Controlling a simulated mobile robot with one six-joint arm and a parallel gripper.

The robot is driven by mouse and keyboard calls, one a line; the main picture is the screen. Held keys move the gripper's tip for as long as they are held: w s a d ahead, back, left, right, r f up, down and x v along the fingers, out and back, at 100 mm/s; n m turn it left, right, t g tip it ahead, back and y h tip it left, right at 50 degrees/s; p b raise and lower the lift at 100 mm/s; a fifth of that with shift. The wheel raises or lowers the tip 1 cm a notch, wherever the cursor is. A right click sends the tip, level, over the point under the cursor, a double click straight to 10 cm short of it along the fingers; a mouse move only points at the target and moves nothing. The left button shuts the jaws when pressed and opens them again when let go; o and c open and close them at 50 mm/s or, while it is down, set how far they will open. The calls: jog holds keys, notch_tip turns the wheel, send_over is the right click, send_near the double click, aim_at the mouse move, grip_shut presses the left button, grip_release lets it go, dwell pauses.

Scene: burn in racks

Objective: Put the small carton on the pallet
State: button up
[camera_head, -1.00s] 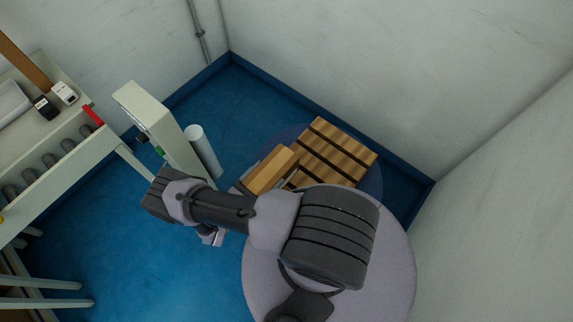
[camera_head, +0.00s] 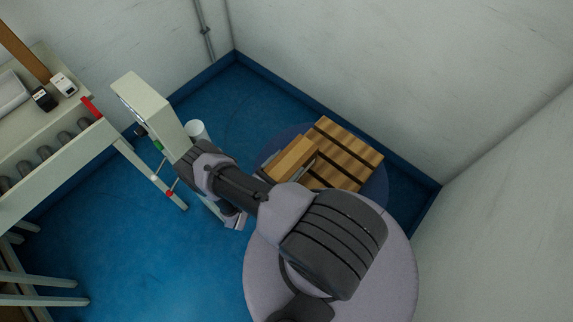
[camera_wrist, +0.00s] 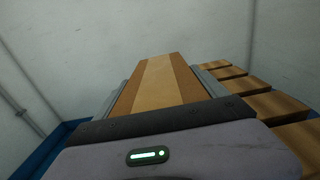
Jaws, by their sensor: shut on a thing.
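The small carton (camera_head: 291,158) is a brown box with a lighter tape strip. It fills the middle of the wrist view (camera_wrist: 158,82), between the two grey fingers of my gripper (camera_wrist: 160,92). My gripper is shut on it. The wooden pallet (camera_head: 352,158) lies in the corner of the room, and its slats show at the right of the wrist view (camera_wrist: 275,103). In the head view the carton overlaps the pallet's left edge. I cannot tell whether it touches the pallet. My arm hides part of the gripper there.
A pale upright cabinet (camera_head: 150,105) and a white cylinder (camera_head: 196,130) stand left of the pallet. A bench (camera_head: 62,140) with small devices is at far left. Walls (camera_head: 340,70) close in behind and to the right. Blue floor (camera_head: 120,240) is open at lower left.

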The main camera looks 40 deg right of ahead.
jog(key=o, duration=2)
jog(key=shift+r+p, duration=0.25)
jog(key=shift+p, duration=0.1)
jog(key=a+p, duration=0.1)
jog(key=a, duration=1)
jog(key=w+a+r+m+g+y, duration=0.2)
jog(key=w+a+r+m, duration=0.1)
jog(key=r, duration=0.3)
jog(key=w+a+r+m+g+y, duration=0.2)
jog(key=r+m+g, duration=0.1)
jog(key=r, duration=0.3)
notch_tip(320, 180, up, 13)
jog(key=w+a+m+g+y, duration=0.1)
jog(key=a+m+y, duration=0.1)
jog(key=m+y, duration=0.35)
jog(key=s+a+r+m+t+y, duration=0.2)
jog(key=s+r+m+t+y, duration=0.1)
jog(key=r, duration=0.5)
jog(key=s+a+r+m+t+y, duration=0.2)
jog(key=s+r+m+t+y, duration=0.2)
jog(key=r, duration=0.5)
jog(key=s+a+r+m+t+y, duration=0.2)
jog(key=s+r, duration=0.4)
jog(key=r, duration=0.3)
jog(key=m+t+y, duration=0.1)
jog(key=m, duration=0.1)
jog(key=shift+m+t, duration=0.3)
jog(key=shift+m, duration=0.05)
jog(key=shift+y, duration=0.25)
